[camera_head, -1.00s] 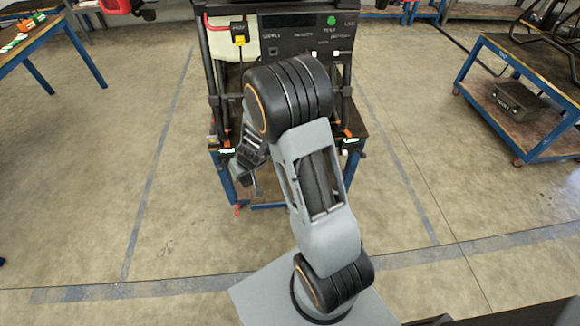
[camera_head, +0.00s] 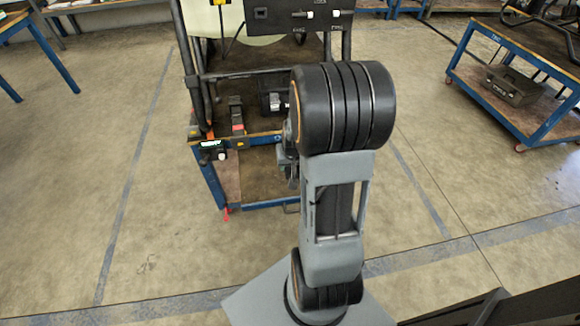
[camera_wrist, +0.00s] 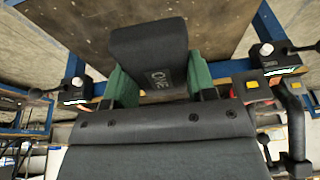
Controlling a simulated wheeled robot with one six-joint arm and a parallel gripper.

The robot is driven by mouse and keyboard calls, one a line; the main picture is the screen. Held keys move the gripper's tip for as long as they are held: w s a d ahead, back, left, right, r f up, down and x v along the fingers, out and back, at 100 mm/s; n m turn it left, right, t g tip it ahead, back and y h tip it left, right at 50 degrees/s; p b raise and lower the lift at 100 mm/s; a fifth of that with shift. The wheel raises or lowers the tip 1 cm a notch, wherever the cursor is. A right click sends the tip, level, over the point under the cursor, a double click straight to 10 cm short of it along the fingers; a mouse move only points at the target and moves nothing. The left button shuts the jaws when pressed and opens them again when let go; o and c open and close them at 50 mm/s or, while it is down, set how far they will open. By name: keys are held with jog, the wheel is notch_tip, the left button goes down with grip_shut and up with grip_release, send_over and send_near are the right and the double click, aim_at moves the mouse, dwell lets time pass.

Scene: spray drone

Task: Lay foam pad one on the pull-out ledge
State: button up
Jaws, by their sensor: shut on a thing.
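Foam pad one (camera_wrist: 155,62), a dark grey block with ONE printed upside down in the picture, is in my gripper (camera_wrist: 160,82) in the wrist view. Two green fingertips clasp its sides. Beyond it is a brown board (camera_wrist: 228,22) framed by blue rails; the pad's far end overlaps it in the picture. I cannot tell whether this board is the pull-out ledge or a lower shelf, nor how high the pad is above it.
Black blocks with white labels stand on the bench's front rail, left (camera_wrist: 75,92) and right (camera_wrist: 275,62) of the pad. Dark upright posts rise at the bench's left. A blue cart (camera_head: 470,85) with a black case (camera_head: 513,86) stands to the right. The floor between is clear.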

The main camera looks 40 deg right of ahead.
jog(key=w+d+f, duration=0.1)
jog(key=w+f, duration=0.1)
jog(key=w+d+f+b, duration=0.1)
jog(key=w+d+f, duration=0.1)
jog(key=w, duration=0.1)
jog(key=w+d+f, duration=0.2)
jog(key=w+f, duration=0.1)
jog(key=shift+d+b, duration=0.25)
jog(key=shift+b, duration=0.05)
jog(key=shift+w+d+f, duration=0.35)
jog(key=shift+w+f, duration=0.15)
jog(key=shift+f, duration=0.2)
jog(key=shift+w+d+f, duration=0.1)
jog(key=shift+f, duration=0.25)
jog(key=shift+f+b, duration=0.5)
jog(key=shift+f, duration=0.8)
jog(key=shift+f+b, duration=0.55)
jog(key=shift+b, duration=0.05)
